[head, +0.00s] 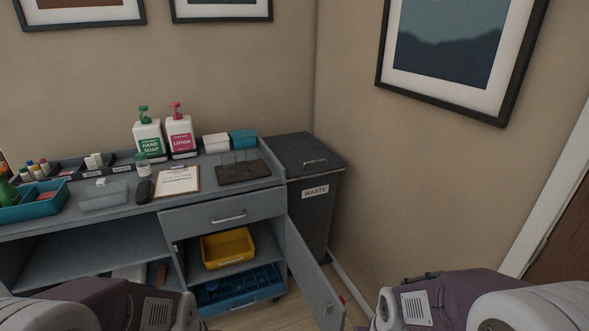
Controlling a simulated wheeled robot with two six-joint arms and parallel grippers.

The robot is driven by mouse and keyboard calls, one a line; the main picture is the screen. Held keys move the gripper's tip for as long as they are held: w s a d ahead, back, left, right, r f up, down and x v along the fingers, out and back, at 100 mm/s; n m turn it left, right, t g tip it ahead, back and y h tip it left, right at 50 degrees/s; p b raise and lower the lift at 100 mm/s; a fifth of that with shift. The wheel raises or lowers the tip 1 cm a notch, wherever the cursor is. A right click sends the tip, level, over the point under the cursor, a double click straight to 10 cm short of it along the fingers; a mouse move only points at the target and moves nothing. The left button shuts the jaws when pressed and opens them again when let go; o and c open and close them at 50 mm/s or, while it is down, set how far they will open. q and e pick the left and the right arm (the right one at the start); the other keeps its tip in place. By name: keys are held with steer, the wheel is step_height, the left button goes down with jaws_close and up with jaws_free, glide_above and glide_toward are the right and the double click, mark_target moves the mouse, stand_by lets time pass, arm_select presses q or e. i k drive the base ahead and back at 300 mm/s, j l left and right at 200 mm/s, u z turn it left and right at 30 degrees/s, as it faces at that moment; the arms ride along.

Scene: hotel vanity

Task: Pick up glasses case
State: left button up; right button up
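A small dark rounded object (145,190) lies on the vanity top, just left of the clipboard. It looks like the glasses case, but it is too small to be sure. No other thing in view looks more like one. My two arms show at the bottom left and bottom right corners, well short of the vanity top. Neither gripper is in view.
A clipboard (177,181), a clear tray (104,196), a teal bin (33,203), soap (148,138) and lotion (180,136) bottles and a dark mat (243,172) crowd the top. The cabinet door (314,272) stands open. A waste bin (315,190) is at right.

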mark_target(144, 193)
steer(key=i+l+u, duration=0.2)
steer(key=l+u, duration=0.2)
steer(key=l, duration=0.4)
steer(key=i+l+u, duration=0.1)
steer(key=l+u, duration=0.3)
steer(key=l, duration=0.45)
steer(key=l+u, duration=0.4)
steer(key=l, duration=0.45)
steer(key=i+j+u, duration=0.2)
steer(key=j, duration=0.15)
steer(key=j+u, duration=0.2)
steer(key=j, duration=0.15)
steer(key=i+j+u, duration=0.4)
steer(key=j, duration=0.2)
steer(key=i+l+u, duration=0.15)
steer(key=i+u, duration=0.2)
steer(key=i+l+u, duration=0.7)
steer(key=l, duration=0.4)
steer(key=i+l+u, duration=0.1)
steer(key=l, duration=0.25)
